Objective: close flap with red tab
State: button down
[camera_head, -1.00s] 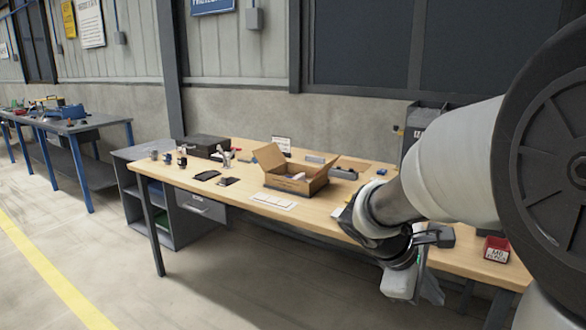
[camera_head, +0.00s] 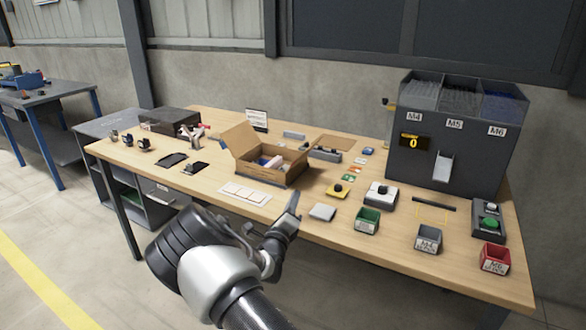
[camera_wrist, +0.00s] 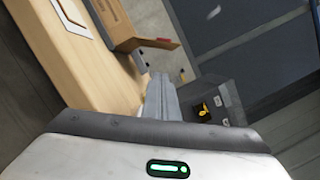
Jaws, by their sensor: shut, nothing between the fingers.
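An open cardboard box (camera_head: 262,172) stands on the workbench in the head view, with a few items inside. Its left flap (camera_head: 240,138) stands up and leans outward. A tan panel (camera_head: 337,143) shows right of the box; I cannot tell whether it is a flap. In the wrist view, part of the box (camera_wrist: 116,22) shows at the top, with a flap (camera_wrist: 150,43) sticking out to the right and a small red tab (camera_wrist: 174,45) near its end. My gripper (camera_head: 293,200) is shut and empty, at the bench's front edge, apart from the box.
A white card (camera_head: 244,194) lies in front of the box on the workbench (camera_head: 215,210). Button boxes, small bins and a grey feeder (camera_head: 450,150) stand to the right. A dark case (camera_head: 170,121) and small tools are at the left.

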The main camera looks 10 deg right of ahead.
jog(key=b+x, duration=0.1)
jog(key=x, duration=0.7)
jog(key=shift+d+f, duration=0.1)
jog(key=shift+d, duration=0.15)
jog(key=shift+w+a+r+b, duration=0.5)
jog(key=shift+w+a+r, duration=0.65)
jog(key=shift+w+r, duration=0.25)
